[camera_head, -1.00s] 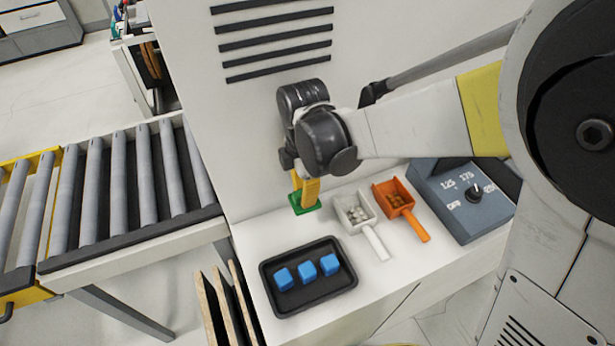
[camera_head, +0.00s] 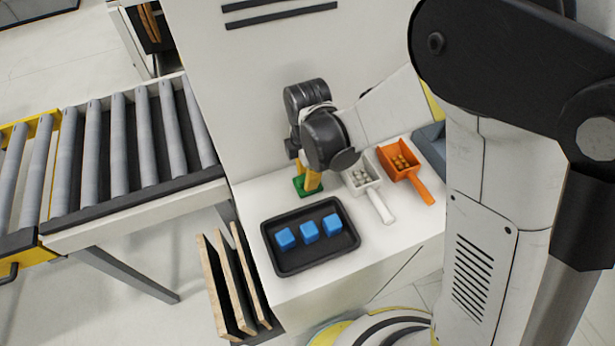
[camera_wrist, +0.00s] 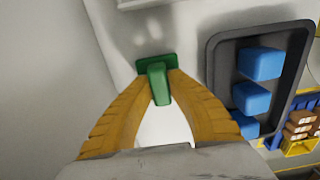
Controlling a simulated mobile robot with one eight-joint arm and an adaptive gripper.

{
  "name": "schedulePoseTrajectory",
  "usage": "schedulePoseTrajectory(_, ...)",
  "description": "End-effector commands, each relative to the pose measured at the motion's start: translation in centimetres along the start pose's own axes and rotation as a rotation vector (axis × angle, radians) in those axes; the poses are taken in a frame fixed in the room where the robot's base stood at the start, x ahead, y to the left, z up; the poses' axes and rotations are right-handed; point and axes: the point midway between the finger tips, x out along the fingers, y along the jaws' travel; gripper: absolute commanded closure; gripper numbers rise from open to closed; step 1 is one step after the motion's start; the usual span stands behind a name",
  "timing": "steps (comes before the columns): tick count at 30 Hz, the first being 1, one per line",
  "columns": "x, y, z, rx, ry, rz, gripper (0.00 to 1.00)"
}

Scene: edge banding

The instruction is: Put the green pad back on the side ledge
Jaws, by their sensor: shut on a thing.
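My gripper (camera_head: 312,182) points down over the white ledge (camera_head: 262,203) and is shut on the green pad (camera_head: 299,187). In the wrist view the yellow fingers (camera_wrist: 161,90) close on the upright green grip of the pad (camera_wrist: 157,72), with its flat green plate beyond. The pad is at the ledge's back left, near the white wall panel. I cannot tell whether its plate touches the ledge or hangs just above it.
A black tray (camera_head: 284,268) with blue cubes (camera_head: 309,231) lies in front of the pad. A white scoop (camera_head: 377,201) and an orange scoop (camera_head: 407,173) lie to its right. A roller conveyor (camera_head: 133,148) is on the left, and upright boards (camera_head: 232,280) stand below the ledge's left edge.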

Motion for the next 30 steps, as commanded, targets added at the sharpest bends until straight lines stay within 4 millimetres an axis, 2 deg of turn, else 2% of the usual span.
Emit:
schedulePoseTrajectory(3, 0.4, 0.0, 0.0, 0.0, 0.0, 0.0, 1.0)
schedulePoseTrajectory(4, 0.4, 0.0, 0.0, 0.0, 0.0, 0.0, 0.78)
schedulePoseTrajectory(6, 0.3, 0.0, 0.0, 0.0, 0.0, 0.0, 0.63)
schedulePoseTrajectory(17, -0.1, 0.0, 0.0, 0.0, 0.0, 0.0, 0.63)
schedulePoseTrajectory(20, -1.5, 0.0, 0.0, 0.0, 0.0, 0.0, 0.63)
schedulePoseTrajectory(30, -9.1, 0.0, 0.0, 0.0, 0.0, 0.0, 0.63)
